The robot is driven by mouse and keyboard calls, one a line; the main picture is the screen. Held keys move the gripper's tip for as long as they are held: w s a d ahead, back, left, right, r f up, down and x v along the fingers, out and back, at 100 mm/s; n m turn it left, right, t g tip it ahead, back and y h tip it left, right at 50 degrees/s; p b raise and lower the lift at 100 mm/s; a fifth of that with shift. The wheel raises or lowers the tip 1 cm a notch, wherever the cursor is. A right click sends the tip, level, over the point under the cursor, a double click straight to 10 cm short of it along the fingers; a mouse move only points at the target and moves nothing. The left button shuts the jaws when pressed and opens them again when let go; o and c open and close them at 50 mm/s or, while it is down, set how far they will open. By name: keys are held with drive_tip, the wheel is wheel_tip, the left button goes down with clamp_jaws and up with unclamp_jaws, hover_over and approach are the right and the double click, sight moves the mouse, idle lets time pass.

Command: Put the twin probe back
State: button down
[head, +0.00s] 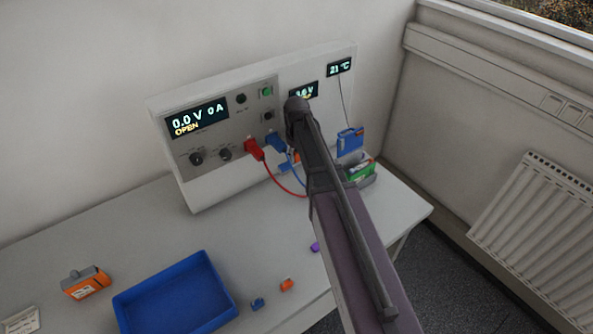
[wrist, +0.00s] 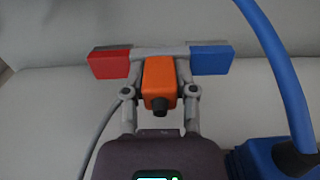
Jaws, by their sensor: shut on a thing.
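The twin probe has an orange grip (wrist: 159,80) on a grey crossbar, with a red block (wrist: 109,64) at the left end and a blue block (wrist: 211,60) at the right end. My gripper (wrist: 161,92) is shut on the orange grip in the wrist view. A plain pale surface lies behind it; whether the probe touches it I cannot tell. In the head view my arm covers most of the gripper, and a bit of orange shows beside it in front of the cycler (head: 240,170).
A red plug (head: 254,149) and a blue plug (head: 276,142) with cables sit in the cycler's front, close to my arm. A blue block (head: 350,141) and a green item (head: 361,171) stand to the right. A blue tray (head: 175,297) and an orange device (head: 86,284) lie front left.

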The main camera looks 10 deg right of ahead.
sight(296, 151)
drive_tip(key=f+b, duration=0.2)
drive_tip(key=shift+s+f, duration=0.2)
drive_tip(key=shift+f, duration=0.35)
drive_tip(key=shift+b, duration=0.3)
wheel_tip(296, 151, down, 3)
drive_tip(key=b, duration=0.3)
drive_tip(key=shift+f, duration=0.1)
drive_tip(key=shift+w+f+b, duration=0.25)
drive_tip(key=shift+f+b, duration=0.1)
drive_tip(key=shift+b, duration=0.05)
drive_tip(key=shift+f, duration=0.1)
drive_tip(key=shift+c, duration=2)
unclamp_jaws()
wheel_tip(296, 151, up, 12)
drive_tip(key=p, duration=1.2)
